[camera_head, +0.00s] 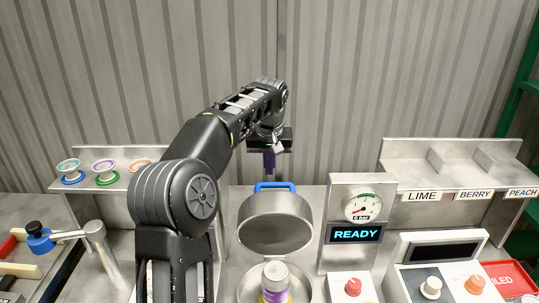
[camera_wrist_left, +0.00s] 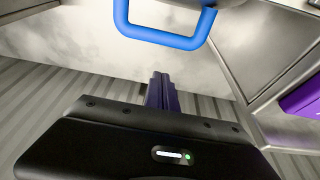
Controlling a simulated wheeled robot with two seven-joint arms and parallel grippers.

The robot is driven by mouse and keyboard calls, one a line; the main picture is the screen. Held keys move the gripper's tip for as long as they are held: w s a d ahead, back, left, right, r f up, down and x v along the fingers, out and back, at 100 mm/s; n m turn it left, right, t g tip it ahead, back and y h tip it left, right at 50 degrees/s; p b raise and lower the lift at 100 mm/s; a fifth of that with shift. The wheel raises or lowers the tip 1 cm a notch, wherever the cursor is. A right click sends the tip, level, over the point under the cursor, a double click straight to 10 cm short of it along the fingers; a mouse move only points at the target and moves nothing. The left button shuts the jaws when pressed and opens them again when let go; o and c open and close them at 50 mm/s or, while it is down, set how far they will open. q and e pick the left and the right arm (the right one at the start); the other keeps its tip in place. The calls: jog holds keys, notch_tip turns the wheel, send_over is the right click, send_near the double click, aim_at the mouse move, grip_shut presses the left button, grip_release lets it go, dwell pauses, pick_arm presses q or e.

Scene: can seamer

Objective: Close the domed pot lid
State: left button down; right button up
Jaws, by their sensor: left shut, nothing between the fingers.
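The domed pot lid (camera_head: 275,222) stands open, tilted up on the pot (camera_head: 247,291), with its inside facing me. Its blue handle (camera_head: 274,186) is at the top edge and also shows in the left wrist view (camera_wrist_left: 165,38). A can with a purple and yellow label (camera_head: 274,284) stands in the pot under the lid. My left gripper (camera_head: 269,172) is behind and above the lid, fingers pointing down, shut and empty. Its fingers (camera_wrist_left: 162,92) are apart from the handle in the left wrist view. My right gripper is not in view.
A gauge panel (camera_head: 358,215) reading READY stands right of the pot, with a red button (camera_head: 353,287) in front. Shelves labelled LIME (camera_head: 422,196), BERRY and PEACH are at the right. A corrugated wall closes the back.

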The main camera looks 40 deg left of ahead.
pick_arm(q)
jog(key=s+d, duration=0.2)
jog(key=s, duration=0.1)
jog(key=shift+d, duration=0.15)
jog(key=shift+s, duration=0.1)
